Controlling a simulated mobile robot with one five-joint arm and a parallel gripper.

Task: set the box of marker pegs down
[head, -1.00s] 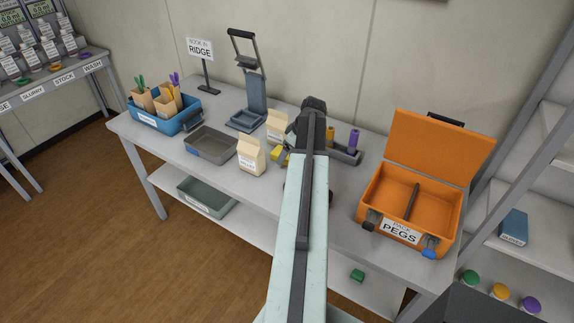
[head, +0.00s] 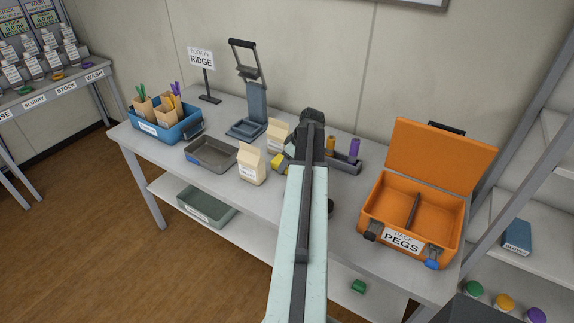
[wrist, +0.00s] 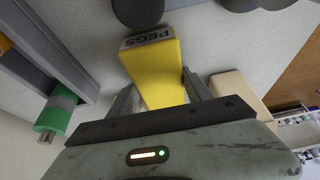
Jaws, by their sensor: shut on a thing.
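The box of marker pegs is a yellow box with a dark PEGS label (wrist: 155,75) in the wrist view. My gripper (wrist: 158,92) is shut on it, one finger on each side. In the head view only a yellow piece of the box (head: 278,162) shows left of my gripper (head: 290,158); my arm hides the rest. It is over the grey table (head: 225,178), between a cream carton and the peg rack. I cannot tell whether its base touches the table.
A cream carton (head: 251,165) stands close left, with another (head: 278,132) behind. A rack (head: 346,166) with orange and purple pegs is right of my gripper. An open orange case (head: 404,245) stands at the right, a grey tray (head: 211,165) and blue caddy (head: 172,135) left.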

